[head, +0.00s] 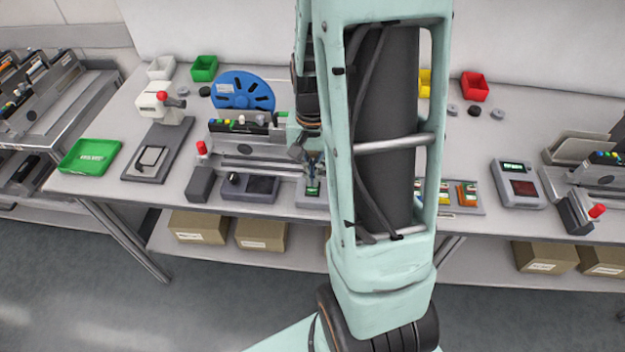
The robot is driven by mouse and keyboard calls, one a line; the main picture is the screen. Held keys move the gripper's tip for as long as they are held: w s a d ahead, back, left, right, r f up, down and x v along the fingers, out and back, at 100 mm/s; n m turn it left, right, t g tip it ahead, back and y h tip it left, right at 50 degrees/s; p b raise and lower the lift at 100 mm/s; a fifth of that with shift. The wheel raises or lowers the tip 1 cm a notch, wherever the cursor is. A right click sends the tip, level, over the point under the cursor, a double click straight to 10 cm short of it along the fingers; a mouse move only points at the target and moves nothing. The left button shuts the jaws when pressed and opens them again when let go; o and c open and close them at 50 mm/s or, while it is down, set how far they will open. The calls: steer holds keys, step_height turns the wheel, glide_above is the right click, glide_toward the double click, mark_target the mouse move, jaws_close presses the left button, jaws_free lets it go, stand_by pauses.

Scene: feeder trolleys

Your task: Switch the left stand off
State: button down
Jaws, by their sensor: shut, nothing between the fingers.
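The left stand (250,162) stands on the table left of my arm, a grey rail with a red-knobbed lever (201,148) at its left end. A dark-panelled box with a black knob (249,187) lies in front of it. Beside that, a small grey box (310,202) shows a lit green display (313,190). My gripper (314,179) is shut and empty, pointing down just over this small box. I cannot tell whether its tips touch it. My arm hides the area to the right of the box, and any switch on it is not clear.
A blue reel (243,91) stands behind the stand. A white press-like device (160,110) and a green tray (90,156) are at the left. At the right are a box with a green display (518,184) and another stand with a red knob (597,210).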

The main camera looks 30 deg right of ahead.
mark_target(313, 189)
steer(key=shift+r+p, duration=1.55)
steer(key=shift+r, duration=0.75)
